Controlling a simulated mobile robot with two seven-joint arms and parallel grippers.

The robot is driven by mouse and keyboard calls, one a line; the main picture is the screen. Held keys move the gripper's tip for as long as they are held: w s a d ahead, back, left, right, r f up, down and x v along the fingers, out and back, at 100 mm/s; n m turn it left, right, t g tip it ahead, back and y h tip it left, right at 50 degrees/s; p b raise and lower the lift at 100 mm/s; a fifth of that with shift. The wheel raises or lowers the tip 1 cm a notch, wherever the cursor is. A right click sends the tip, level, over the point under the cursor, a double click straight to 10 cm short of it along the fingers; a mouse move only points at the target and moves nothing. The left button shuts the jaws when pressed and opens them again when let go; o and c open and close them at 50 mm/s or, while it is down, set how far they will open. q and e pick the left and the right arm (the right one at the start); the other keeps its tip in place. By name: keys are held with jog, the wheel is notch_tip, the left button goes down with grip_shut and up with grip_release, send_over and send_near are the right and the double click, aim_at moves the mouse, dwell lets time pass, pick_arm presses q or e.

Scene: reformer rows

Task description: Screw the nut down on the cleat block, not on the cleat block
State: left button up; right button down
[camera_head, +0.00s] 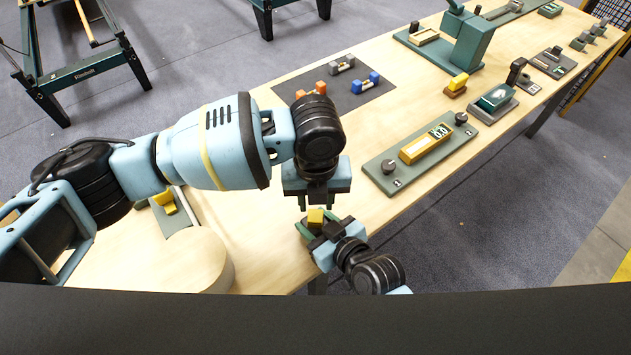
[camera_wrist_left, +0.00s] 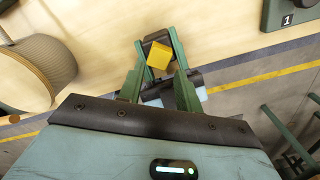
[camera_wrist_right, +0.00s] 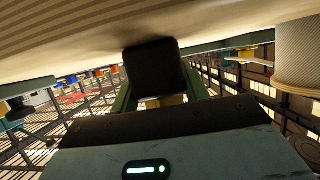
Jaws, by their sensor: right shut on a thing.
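My right gripper (camera_head: 318,222) is shut on a dark block (camera_wrist_right: 153,68) near the table's front edge. A yellow block (camera_head: 315,216) sits against this dark block. I cannot tell which part is the nut. My left gripper (camera_head: 317,199) points down just above the yellow block. In the left wrist view the yellow block (camera_wrist_left: 158,55) lies between the spread green fingers, with the dark block behind it. I cannot tell whether the fingers touch it. In the right wrist view a little yellow (camera_wrist_right: 165,101) shows below the dark block.
The wooden table (camera_head: 262,238) holds a green plate with a yellow gauge (camera_head: 425,145), a dark mat (camera_head: 345,100) with coloured dumbbell-like parts, and a yellow block on a brown base (camera_head: 457,83). A green machine (camera_head: 465,42) stands further back. A round pale object (camera_head: 190,262) is at left.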

pick_arm(q)
jog(key=n, duration=0.2)
jog(key=r+n, duration=0.1)
jog(key=n, duration=0.1)
jog(key=shift+d+n, duration=0.2)
jog(key=shift+n, duration=0.2)
jog(key=n, duration=0.2)
jog(key=r+n, duration=0.1)
jog(key=n, duration=0.1)
jog(key=shift+r+n, duration=0.1)
jog(key=shift+n, duration=0.3)
jog(key=n, duration=0.2)
jog(key=r+n, duration=0.1)
jog(key=n, duration=0.1)
jog(key=shift+d+n, duration=0.1)
jog(key=shift+n, duration=0.3)
jog(key=n, duration=0.3)
jog(key=shift+w+r, duration=0.1)
jog(key=shift+r, duration=0.2)
jog(key=r+n, duration=0.1)
jog(key=n, duration=0.4)
jog(key=r+n, duration=0.1)
jog(key=n, duration=0.5)
jog(key=r+n, duration=0.1)
jog(key=n, duration=0.4)
jog(key=shift+w+a+r+n, duration=0.15)
jog(key=shift+a+n, duration=0.2)
jog(key=shift+n, duration=0.05)
